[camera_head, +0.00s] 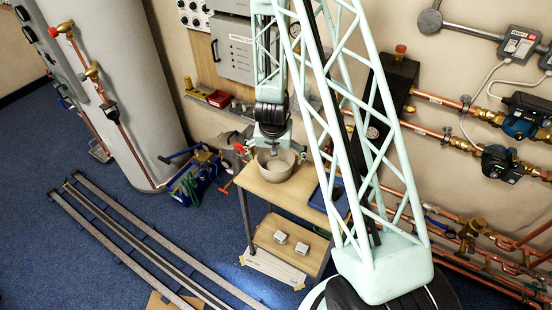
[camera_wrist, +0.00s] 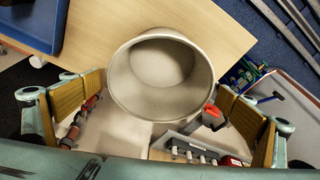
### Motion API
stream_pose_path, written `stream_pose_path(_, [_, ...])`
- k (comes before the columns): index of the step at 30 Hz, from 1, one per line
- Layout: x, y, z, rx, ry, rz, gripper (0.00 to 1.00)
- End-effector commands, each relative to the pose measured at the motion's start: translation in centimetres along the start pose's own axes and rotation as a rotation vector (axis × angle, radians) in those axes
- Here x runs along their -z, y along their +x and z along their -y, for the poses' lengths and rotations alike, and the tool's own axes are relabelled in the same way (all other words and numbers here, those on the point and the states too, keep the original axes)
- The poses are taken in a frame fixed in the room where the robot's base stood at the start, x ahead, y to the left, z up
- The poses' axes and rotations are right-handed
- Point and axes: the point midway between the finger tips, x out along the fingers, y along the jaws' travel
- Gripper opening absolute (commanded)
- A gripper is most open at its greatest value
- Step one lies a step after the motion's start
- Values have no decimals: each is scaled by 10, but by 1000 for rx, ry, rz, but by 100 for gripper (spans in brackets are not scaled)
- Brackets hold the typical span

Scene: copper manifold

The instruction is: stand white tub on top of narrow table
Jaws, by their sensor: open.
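The white tub (camera_head: 276,170), an open round off-white vessel, stands upright at the back left of the narrow table (camera_head: 301,194), which has a light wooden top. In the wrist view the tub (camera_wrist: 160,76) is in the middle, its open mouth toward the camera and its inside empty, with the bare wooden table top (camera_wrist: 95,35) around its far side. My gripper (camera_head: 272,149) is just above the tub, at its back rim. In the wrist view its spread jaws (camera_wrist: 161,103) are on either side of the tub, with gaps, and hold nothing.
A blue tray (camera_head: 328,192) lies on the table's right part, beside the tub. A blue tool bag (camera_head: 193,177) stands on the floor to the left. Wall pipes and valves are at the right.

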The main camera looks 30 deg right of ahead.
Motion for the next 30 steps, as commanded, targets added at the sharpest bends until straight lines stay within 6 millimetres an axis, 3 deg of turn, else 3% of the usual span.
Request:
stream_pose_path(11, [1,-20,0,0,0,-1,100])
stream_pose_path(30, [2,-88,0,1,0,-2,100])
